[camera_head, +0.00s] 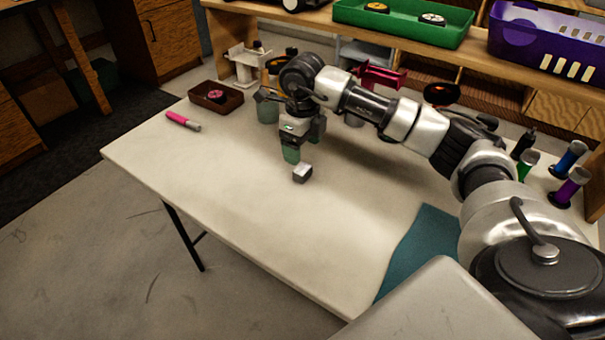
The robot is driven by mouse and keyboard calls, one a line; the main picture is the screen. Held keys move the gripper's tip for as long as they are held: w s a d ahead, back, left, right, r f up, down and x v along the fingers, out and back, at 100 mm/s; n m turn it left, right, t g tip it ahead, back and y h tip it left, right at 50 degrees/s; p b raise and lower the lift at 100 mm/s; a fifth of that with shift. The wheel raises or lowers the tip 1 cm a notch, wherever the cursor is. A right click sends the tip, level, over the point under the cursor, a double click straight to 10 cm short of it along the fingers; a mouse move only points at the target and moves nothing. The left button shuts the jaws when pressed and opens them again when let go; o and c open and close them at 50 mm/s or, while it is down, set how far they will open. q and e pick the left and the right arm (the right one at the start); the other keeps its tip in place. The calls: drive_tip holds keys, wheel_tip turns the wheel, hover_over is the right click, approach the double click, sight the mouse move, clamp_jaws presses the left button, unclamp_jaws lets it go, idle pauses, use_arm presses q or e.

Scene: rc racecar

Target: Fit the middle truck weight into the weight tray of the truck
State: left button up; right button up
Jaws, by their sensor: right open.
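A small silver-grey block (302,173), which looks like a truck weight, lies on the white table top. My right gripper (298,150) points down just behind and above it, open and with nothing seen between its fingers. The gripper looks apart from the block, though the gap is hard to judge. I cannot make out the truck or its weight tray for sure, and my right arm hides part of the table's back. My left gripper is not in view.
A pink-red marker (183,121) and a brown tray (231,103) lie at the table's left. A white stand (245,68) and a red part (381,77) are at the back. A teal mat (418,246) lies front right. The front middle is clear.

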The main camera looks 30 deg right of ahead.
sight(304, 169)
drive_tip(key=f, duration=0.6)
drive_tip(key=shift+s+d+f, duration=0.1)
drive_tip(key=shift+s+f, duration=0.1)
drive_tip(key=shift+f, duration=0.15)
drive_tip(key=shift+r, duration=0.1)
drive_tip(key=c, duration=1.1)
